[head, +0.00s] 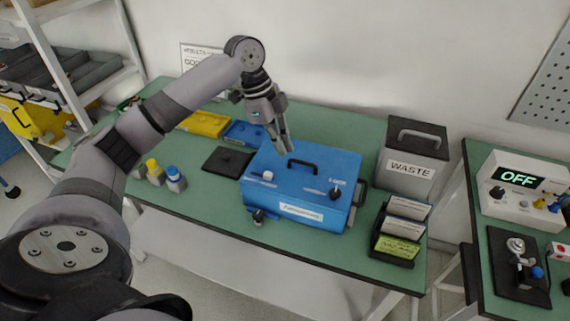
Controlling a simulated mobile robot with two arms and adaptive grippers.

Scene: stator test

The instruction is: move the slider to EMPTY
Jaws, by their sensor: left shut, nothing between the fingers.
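A blue box (285,195) with a white front label stands on the green table. Its top carries a white knob (268,176) at the left, a black knob (335,193) by a small label at the right, and a black handle (303,163) towards the back. I cannot tell surely which part is the slider, and no word EMPTY is legible. My left gripper (287,147) points down over the back of the box, left of the handle, with its fingers shut and empty. It is apart from both knobs. My right gripper is out of view.
A grey WASTE bin (412,179) and a black card holder (391,257) stand to the right. Yellow (203,124) and blue (245,134) trays, a black mat (227,162) and small bottles (175,182) are left. A device reading OFF (516,180) stands on another table.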

